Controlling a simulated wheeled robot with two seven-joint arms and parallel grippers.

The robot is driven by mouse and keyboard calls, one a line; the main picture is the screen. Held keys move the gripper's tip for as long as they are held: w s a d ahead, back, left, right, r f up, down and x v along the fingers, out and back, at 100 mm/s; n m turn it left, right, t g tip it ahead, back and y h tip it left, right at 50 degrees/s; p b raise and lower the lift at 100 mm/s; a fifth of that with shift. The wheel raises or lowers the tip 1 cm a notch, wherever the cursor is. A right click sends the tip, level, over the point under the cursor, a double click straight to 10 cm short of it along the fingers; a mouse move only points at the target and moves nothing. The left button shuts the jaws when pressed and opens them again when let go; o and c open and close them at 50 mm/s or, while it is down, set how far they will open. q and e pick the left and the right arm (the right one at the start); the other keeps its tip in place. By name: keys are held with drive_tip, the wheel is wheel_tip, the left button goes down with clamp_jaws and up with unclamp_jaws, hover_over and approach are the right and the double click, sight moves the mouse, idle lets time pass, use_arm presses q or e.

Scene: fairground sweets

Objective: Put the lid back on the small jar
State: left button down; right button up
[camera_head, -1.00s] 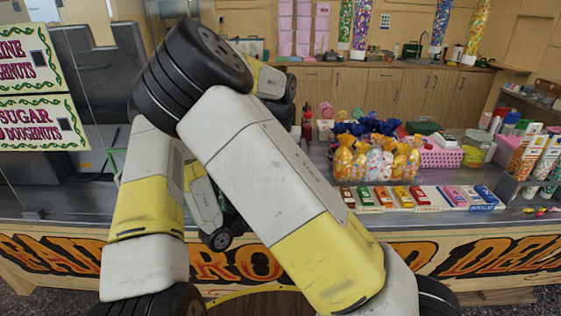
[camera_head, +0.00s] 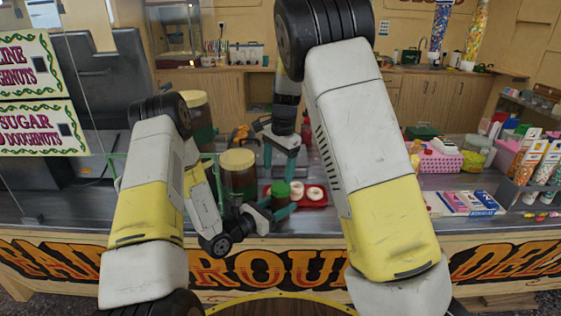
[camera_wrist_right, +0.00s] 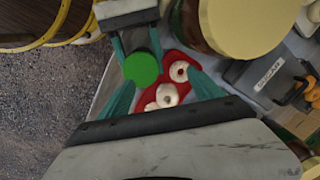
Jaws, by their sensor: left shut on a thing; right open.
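The small jar (camera_head: 280,203) is dark and stands upright between the teal fingers of my left gripper (camera_head: 277,212), which is shut on it, low over the counter. A round green lid (camera_head: 281,188) is on the jar's top; it shows from above in the right wrist view (camera_wrist_right: 141,68). I cannot tell whether it is fully seated. My right gripper (camera_head: 279,172) is open and points down just above the lid. In the right wrist view its fingers (camera_wrist_right: 162,78) are spread, with the lid near the left one and nothing visibly held.
A red tray (camera_head: 325,202) with white ring doughnuts (camera_head: 298,188) lies right behind the jar. Big jars with cream lids (camera_head: 238,160) (camera_head: 195,98) stand to the left. A pink basket (camera_head: 440,163) and boxes (camera_head: 465,203) are on the right.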

sight(280, 187)
drive_tip(key=n, duration=0.3)
drive_tip(key=s+r+n, duration=0.1)
drive_tip(key=n, duration=0.1)
drive_tip(key=shift+g, duration=0.3)
drive_tip(key=n, duration=0.3)
drive_tip(key=shift+s+d+r, duration=0.1)
drive_tip(key=shift+s+r, duration=0.15)
drive_tip(key=shift+r, duration=0.05)
drive_tip(key=n, duration=0.3)
drive_tip(key=r+n, duration=0.1)
drive_tip(key=shift+s+d+n+h, duration=0.15)
drive_tip(key=shift+s+n+h, duration=0.15)
drive_tip(key=shift+n+h, duration=0.1)
drive_tip(key=n, duration=0.1)
drive_tip(key=r+n, duration=0.1)
drive_tip(key=n, duration=0.3)
drive_tip(key=shift+s+d+r, duration=0.15)
drive_tip(key=shift+s+r, duration=0.1)
drive_tip(key=shift+f, duration=0.1)
drive_tip(key=shift+f, duration=3.95)
drive_tip(key=shift+c, duration=0.2)
